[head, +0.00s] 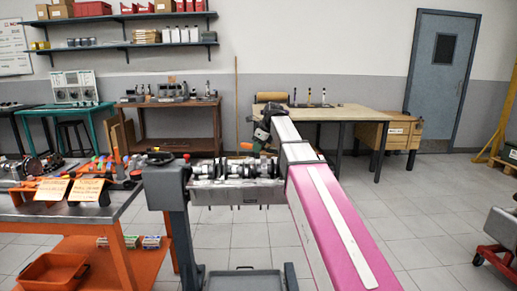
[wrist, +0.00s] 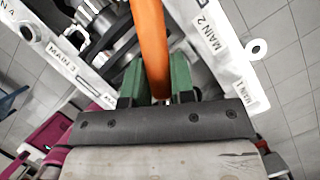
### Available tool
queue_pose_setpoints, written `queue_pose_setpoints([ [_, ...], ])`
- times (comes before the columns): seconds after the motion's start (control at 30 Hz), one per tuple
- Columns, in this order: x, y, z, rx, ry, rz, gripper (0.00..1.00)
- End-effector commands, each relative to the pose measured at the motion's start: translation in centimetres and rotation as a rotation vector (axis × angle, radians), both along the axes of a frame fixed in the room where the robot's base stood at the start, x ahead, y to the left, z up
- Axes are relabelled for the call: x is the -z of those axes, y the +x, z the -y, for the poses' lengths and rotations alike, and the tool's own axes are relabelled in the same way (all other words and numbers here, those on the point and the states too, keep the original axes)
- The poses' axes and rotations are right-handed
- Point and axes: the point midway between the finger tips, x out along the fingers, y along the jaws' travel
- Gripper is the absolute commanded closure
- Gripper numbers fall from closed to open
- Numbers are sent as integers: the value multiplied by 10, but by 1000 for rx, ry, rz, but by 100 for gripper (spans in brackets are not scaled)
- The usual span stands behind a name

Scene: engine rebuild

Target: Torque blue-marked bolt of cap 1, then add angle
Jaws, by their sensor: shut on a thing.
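My gripper (wrist: 157,88) has green fingers shut on an orange handle (wrist: 150,40), probably a wrench's; its far end leaves the wrist view at the top. In the head view my gripper (head: 262,137) is over the far right end of the engine block (head: 240,190) on its stand. The block shows in the wrist view with labels MAIN 1 (wrist: 234,107), MAIN 2 (wrist: 195,35) and MAIN 3 (wrist: 60,58). The crankshaft (wrist: 105,38) lies in it, left of the handle. I cannot make out cap 1 or a blue-marked bolt; the handle and gripper cover part of the block.
An orange-framed cart (head: 95,212) with colored parts and two yellow cards (head: 88,189) stands left of the block. Behind are a brown bench (head: 165,104) and a light-topped table (head: 350,113). My pink arm spans the right of the block. Floor at right is mostly clear.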

Motion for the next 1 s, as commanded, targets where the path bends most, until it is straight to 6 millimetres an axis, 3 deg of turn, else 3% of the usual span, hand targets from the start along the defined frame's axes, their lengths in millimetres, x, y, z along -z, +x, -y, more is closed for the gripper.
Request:
queue_pose_setpoints([
  [1.0, 0, 5, 3, 36, -1, 2, 100],
])
